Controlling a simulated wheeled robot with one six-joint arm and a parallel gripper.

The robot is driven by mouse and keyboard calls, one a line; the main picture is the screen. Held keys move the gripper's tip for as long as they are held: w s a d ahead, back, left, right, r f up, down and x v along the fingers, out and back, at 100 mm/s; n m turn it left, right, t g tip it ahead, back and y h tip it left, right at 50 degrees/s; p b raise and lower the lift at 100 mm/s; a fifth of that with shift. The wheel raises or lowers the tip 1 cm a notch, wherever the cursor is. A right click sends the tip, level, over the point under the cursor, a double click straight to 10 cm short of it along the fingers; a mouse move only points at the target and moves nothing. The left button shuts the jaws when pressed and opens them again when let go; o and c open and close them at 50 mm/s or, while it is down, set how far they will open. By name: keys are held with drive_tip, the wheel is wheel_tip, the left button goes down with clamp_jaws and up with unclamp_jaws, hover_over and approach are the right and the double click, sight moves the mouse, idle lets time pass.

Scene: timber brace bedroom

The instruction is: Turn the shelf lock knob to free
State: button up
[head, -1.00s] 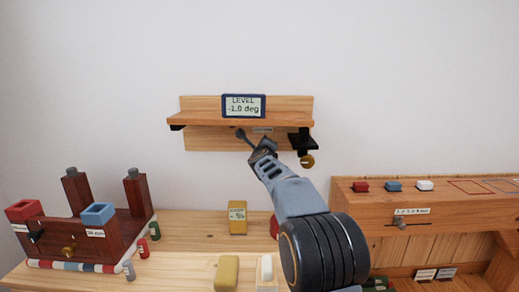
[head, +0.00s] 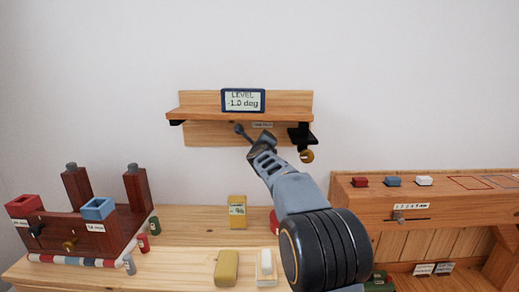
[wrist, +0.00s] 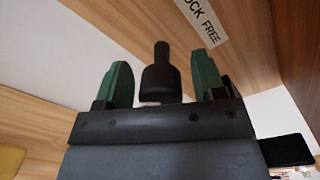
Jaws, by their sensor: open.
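The wooden shelf (head: 200,113) is fixed to the wall, with a display (head: 243,100) on it reading LEVEL -1.0 deg. The dark lock knob (head: 239,129) is under the shelf, left of a small label (head: 262,125). In the wrist view the knob (wrist: 161,75) stands between the two green fingertips of my gripper (wrist: 162,85), with gaps showing on both sides. My gripper is open around it. The label in the wrist view (wrist: 202,20) shows LOCK FREE, partly cut off. My gripper in the head view (head: 260,142) is partly hidden by my arm.
A black bracket (head: 301,136) with a brass knob (head: 307,156) hangs under the shelf's right end.

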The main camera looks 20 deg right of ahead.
drive_tip(key=v, duration=1.3)
drive_tip(key=shift+b, duration=0.4)
drive_tip(key=shift+w, duration=0.1)
drive_tip(key=s+a+f+n+g+y+p, duration=0.6)
drive_tip(key=s+a+f+n+y, duration=0.4)
drive_tip(key=n, duration=1.1)
drive_tip(key=s+r+n+g+h+p, duration=0.2)
drive_tip(key=s+n+g+p, duration=0.4)
drive_tip(key=s+p, duration=0.5)
drive_tip(key=shift+s+a+r+n+g+h, duration=0.5)
drive_tip(key=shift+s+n, duration=0.6)
drive_tip(key=shift+s, duration=1.6)
